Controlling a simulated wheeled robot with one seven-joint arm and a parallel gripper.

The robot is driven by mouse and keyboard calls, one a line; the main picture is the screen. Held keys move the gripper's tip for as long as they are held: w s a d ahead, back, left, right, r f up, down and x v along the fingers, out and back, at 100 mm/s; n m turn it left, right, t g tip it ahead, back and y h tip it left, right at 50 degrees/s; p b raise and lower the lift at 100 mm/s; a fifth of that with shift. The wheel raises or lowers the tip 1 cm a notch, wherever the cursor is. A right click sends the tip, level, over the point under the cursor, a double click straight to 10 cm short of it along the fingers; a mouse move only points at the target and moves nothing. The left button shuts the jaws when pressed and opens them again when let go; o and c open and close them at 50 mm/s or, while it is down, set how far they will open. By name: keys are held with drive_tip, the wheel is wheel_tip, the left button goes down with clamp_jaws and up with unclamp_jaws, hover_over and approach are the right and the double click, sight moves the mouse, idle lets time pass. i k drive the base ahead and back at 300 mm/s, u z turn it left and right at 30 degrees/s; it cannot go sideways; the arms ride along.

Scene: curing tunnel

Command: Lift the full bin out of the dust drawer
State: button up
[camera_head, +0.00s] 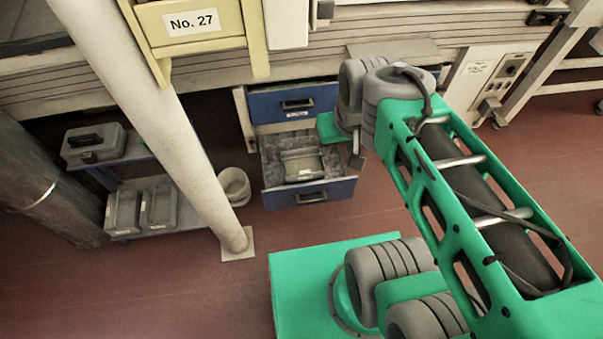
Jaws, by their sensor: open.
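The dust drawer (335,187) is the lower, blue-fronted drawer of a cabinet and is pulled out. A grey bin (302,166) sits inside it, with a pale label on its front. What fills the bin is too small to tell. My gripper (356,160) is at the right side of the drawer, above or beside its right edge, and apart from the bin in the picture. It is open with nothing seen in it. My wrist hides most of the gripper, so its height over the drawer is hard to tell.
An upper blue drawer (293,103) is shut. A pale post (168,110) stands left of the drawer. A yellow frame marked No. 27 (192,24) hangs above.

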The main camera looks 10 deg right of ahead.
sight(307, 164)
drive_tip(key=z, duration=2.2)
drive_tip(key=i, duration=2.05)
drive_tip(key=u, duration=4.1)
